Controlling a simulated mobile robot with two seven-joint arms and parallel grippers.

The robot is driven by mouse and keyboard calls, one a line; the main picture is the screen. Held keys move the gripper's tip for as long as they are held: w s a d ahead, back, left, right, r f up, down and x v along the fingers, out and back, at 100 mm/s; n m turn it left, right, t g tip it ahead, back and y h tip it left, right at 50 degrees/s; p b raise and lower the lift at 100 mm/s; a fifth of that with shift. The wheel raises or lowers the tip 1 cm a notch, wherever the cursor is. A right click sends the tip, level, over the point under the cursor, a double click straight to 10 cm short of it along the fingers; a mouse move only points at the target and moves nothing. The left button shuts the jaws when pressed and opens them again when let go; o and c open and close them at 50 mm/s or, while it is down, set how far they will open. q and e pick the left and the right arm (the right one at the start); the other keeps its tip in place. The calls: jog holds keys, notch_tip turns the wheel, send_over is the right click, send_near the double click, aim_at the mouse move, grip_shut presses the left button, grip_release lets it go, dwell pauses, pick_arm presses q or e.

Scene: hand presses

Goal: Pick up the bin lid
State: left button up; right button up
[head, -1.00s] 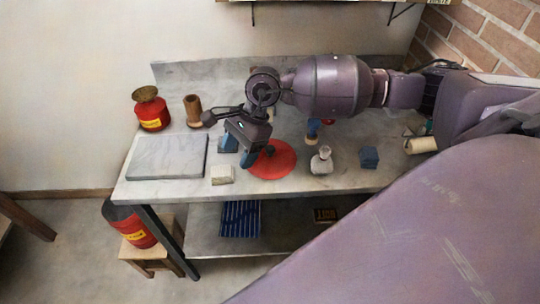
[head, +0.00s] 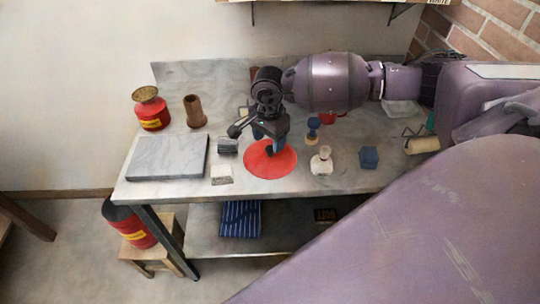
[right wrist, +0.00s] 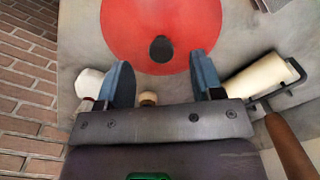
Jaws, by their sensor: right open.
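The bin lid is a flat red disc (head: 284,166) with a dark knob at its middle, lying on the grey bench top near the front edge. It also fills the top of the right wrist view (right wrist: 125,30), with its dark knob in plain sight. My right gripper (head: 268,144) is over the knob in the head view, its fingers apart. In the right wrist view the open blue fingers (right wrist: 162,76) point toward the lid, one either side of the knob's line, with nothing between them. Whether they touch the lid is unclear. My left gripper is out of view.
A grey slab (head: 166,157), a red can (head: 151,115), a brown cylinder (head: 194,112), a dark block (head: 228,145) and a pale block (head: 221,175) are left of the lid. A white-grey stamp (head: 321,161) and blue block (head: 369,158) are right. A red bin (head: 139,232) sits on a stool.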

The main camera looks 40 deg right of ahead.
aim_at(270, 147)
jog(key=shift+d+f, duration=0.15)
jog(key=shift+f, duration=1)
jog(key=shift+d+f, duration=0.1)
jog(key=shift+f, duration=1)
jog(key=shift+w, duration=0.1)
jog(key=c, duration=1.1)
jog(key=shift+o, duration=0.2)
jog(key=shift+r, duration=0.15)
